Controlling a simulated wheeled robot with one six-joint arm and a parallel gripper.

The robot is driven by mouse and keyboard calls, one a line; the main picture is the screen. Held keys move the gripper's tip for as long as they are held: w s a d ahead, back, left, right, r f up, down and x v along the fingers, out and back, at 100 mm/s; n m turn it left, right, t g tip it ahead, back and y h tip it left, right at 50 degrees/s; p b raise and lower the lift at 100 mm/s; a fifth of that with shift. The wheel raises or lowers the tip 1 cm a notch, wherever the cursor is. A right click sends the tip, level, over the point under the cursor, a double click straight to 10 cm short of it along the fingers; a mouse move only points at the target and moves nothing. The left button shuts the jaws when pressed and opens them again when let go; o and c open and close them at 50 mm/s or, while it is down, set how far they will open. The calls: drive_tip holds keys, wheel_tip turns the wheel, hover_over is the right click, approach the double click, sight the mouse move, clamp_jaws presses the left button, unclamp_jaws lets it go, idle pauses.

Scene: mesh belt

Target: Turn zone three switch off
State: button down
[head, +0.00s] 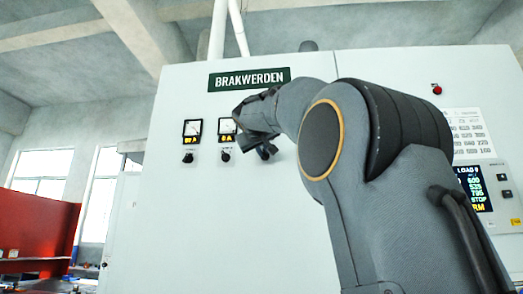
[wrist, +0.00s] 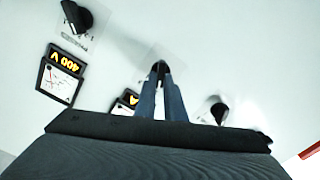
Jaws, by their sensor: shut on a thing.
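The pale cabinet front (head: 220,220) carries a row of dark rotary switches under meters. In the head view, a left switch (head: 188,157) and a second switch (head: 225,155) show. My gripper (head: 266,151) is right of the second switch, at the panel, and hides what is behind it. In the wrist view, my gripper (wrist: 160,82) is shut on a dark switch (wrist: 158,68), its fingers on either side of the knob. That switch's label and pointer angle are not readable. A free switch (wrist: 218,112) stands to the right. Another switch (wrist: 75,17) is at upper left.
A meter reading 400 V (wrist: 62,74) is at left in the wrist view. A partly hidden meter (wrist: 128,100) is beside the fingers. A red button (head: 437,89) and a screen (head: 474,188) are on the cabinet's right. A red machine (head: 40,240) stands far left.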

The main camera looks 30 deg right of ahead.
drive_tip(key=shift+a+r+n, duration=0.15)
drive_tip(key=shift+r+n, duration=0.1)
drive_tip(key=shift+n, duration=0.25)
drive_tip(key=c, duration=1.8)
unclamp_jaws()
drive_tip(key=shift+a, duration=0.1)
drive_tip(key=shift+c, duration=0.2)
drive_tip(key=shift+f, duration=0.15)
drive_tip(key=b+v, duration=0.3)
drive_tip(key=v, duration=0.4)
drive_tip(key=shift+s+a, duration=0.15)
drive_tip(key=shift+s, duration=0.2)
